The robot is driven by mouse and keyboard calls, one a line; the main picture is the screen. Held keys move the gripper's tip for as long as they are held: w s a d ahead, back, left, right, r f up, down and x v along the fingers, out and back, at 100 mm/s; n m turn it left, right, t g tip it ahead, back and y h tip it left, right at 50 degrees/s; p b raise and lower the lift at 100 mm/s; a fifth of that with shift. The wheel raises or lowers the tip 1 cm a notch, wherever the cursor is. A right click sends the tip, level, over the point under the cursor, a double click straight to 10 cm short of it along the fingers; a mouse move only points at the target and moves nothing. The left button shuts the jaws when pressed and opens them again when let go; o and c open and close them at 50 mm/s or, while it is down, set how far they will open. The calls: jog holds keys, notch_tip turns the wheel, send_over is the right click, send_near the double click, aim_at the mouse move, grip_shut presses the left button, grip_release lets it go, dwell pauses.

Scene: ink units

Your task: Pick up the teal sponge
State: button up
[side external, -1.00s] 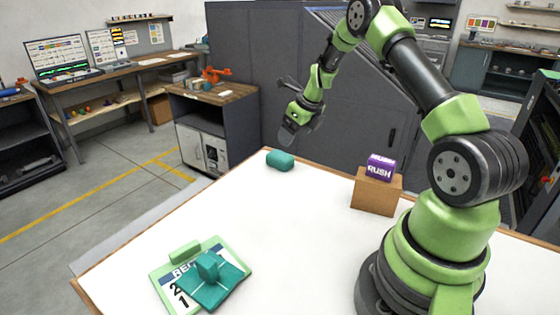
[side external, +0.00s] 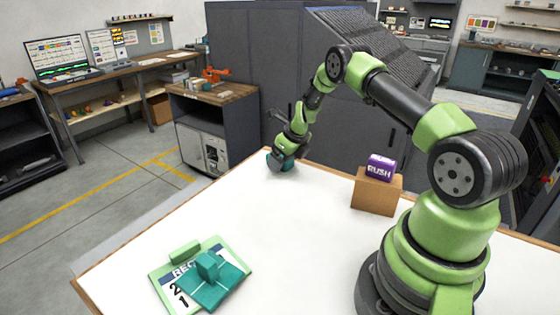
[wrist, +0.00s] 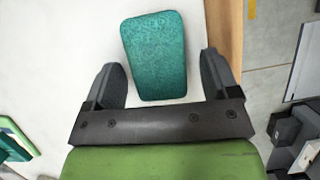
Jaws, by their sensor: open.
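The teal sponge (wrist: 155,55) lies on the white table near its far edge. In the wrist view it sits between and partly beyond the two fingertips of my gripper (wrist: 160,75), with gaps on both sides. My gripper is open and holds nothing. In the side external view my gripper (side external: 283,162) is low over the sponge (side external: 271,158) and hides most of it.
A purple box marked RUSH (side external: 380,168) stands on a brown block (side external: 376,192) to the right. The middle of the white table (side external: 270,225) is clear.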

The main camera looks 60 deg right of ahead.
jog(key=c, duration=1)
